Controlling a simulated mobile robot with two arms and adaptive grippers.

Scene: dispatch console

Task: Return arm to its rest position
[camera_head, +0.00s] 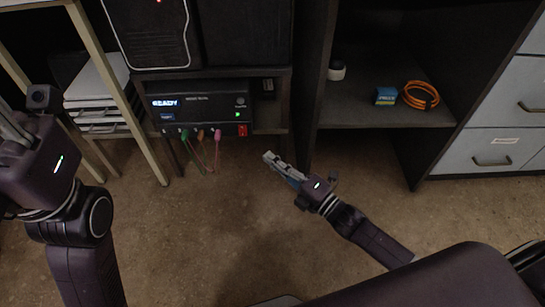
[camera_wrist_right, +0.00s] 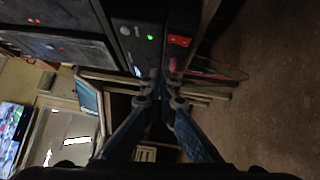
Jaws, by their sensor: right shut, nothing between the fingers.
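My right arm reaches in from the lower right in the head view. Its gripper (camera_head: 270,158) is shut and empty, over the open floor to the right of the console unit. In the right wrist view the fingers (camera_wrist_right: 160,88) come together at the middle, with the console front beyond them. My left gripper (camera_head: 12,128) is at the left edge of the head view. Its fingers are partly cut off there, so whether they are open cannot be told.
The console box (camera_head: 205,103) shows "READY", with coloured plugs (camera_head: 200,135) and cables hanging below. Right of it, a dark shelf (camera_head: 365,112) holds an orange cable coil (camera_head: 420,95), a blue box (camera_head: 386,96) and a small round item (camera_head: 337,70). Grey drawers (camera_head: 490,150) stand far right.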

